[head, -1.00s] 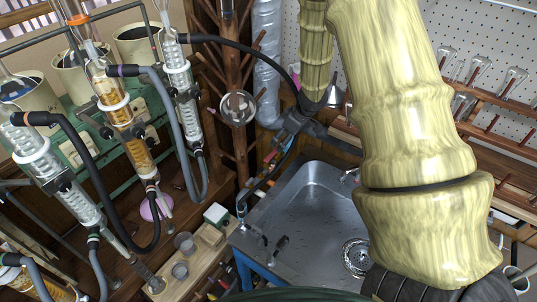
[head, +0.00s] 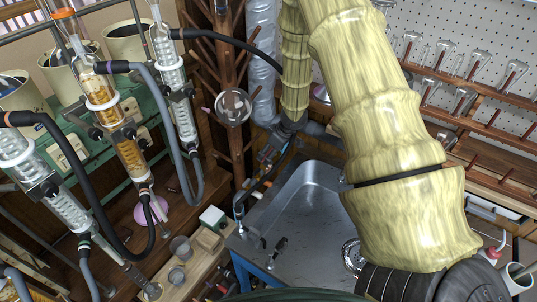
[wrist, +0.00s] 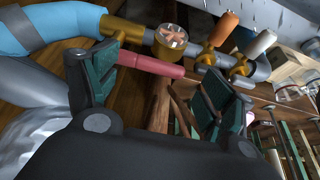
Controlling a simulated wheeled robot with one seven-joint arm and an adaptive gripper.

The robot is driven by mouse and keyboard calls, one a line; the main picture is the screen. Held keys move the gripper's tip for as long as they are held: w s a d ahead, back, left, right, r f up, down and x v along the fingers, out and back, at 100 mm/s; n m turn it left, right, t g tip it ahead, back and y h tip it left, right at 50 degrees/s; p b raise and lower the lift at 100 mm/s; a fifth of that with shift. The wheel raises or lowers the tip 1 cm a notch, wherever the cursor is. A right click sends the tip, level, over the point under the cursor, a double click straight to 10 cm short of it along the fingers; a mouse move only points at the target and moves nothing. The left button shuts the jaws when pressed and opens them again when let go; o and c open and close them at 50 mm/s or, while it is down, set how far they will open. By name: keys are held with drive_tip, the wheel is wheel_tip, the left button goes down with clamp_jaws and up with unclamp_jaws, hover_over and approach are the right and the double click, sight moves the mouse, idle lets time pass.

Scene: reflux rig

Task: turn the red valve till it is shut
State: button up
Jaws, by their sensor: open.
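A pinkish-red lever handle (wrist: 150,66), which I take to be the red valve, shows in the wrist view beside a brass pipe. It lies roughly along the pipe's run, and its left end is near or behind my left finger. My gripper (wrist: 162,66) is open, with its teal-padded fingers on either side of the lever. It holds nothing, and I cannot tell whether a finger touches the lever.
A blue sleeve (wrist: 48,28) lies left. In the head view are a steel sink (head: 306,222), glass condensers (head: 118,125) with hoses, and a wooden peg stand (head: 228,60).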

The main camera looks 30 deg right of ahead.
drive_tip(key=shift+x, duration=1)
